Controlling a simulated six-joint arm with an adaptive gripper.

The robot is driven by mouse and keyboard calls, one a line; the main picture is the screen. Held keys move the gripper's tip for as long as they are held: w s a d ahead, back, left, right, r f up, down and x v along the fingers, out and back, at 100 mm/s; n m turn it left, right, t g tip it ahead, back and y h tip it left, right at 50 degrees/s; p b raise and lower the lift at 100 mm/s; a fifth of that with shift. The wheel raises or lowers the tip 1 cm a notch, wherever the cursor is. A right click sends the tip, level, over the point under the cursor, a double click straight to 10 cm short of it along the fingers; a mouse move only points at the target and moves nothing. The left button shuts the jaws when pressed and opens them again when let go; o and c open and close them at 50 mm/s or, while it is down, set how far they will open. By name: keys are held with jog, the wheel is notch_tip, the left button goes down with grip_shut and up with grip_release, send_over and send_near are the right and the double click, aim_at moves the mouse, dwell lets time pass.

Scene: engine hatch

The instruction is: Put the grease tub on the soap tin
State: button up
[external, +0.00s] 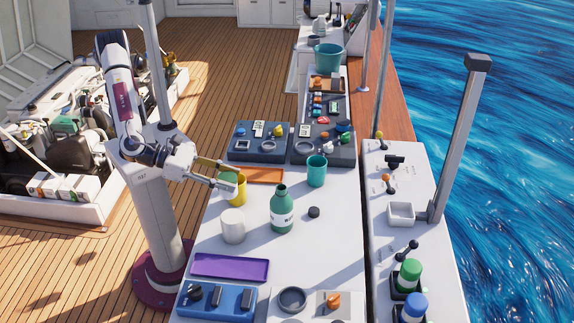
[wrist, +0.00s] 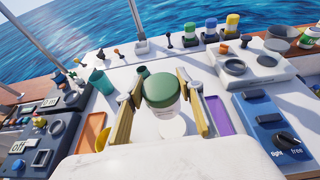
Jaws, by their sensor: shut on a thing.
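My gripper (external: 226,178) is shut on a small tub with a dark green lid, which I take as the grease tub (wrist: 162,90). Its pale body shows below the lid in the wrist view, between the two fingers. The tub is held up above the bench; in the external view only a bit of green shows between the fingers. A plain white cylinder (external: 233,226), perhaps the soap tin, stands upright on the bench in front of the gripper. Its pale round top shows partly below the tub in the wrist view (wrist: 172,128). No label on it is readable.
A yellow cup (external: 239,192) stands close under my gripper, beside an orange tray (external: 262,175). A green bottle (external: 282,213), a teal cup (external: 317,171) and a small black piece (external: 314,212) stand to the right. A purple tray (external: 230,267) lies in front.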

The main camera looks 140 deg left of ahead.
jog(key=shift+f, duration=2.45)
jog(key=shift+f, duration=1.85)
jog(key=shift+f, duration=0.1)
jog(key=o, duration=1.2)
jog(key=shift+s+d+r, duration=0.25)
jog(key=shift+s+d, duration=0.05)
jog(key=shift+d, duration=0.05)
jog(key=v, duration=1.1)
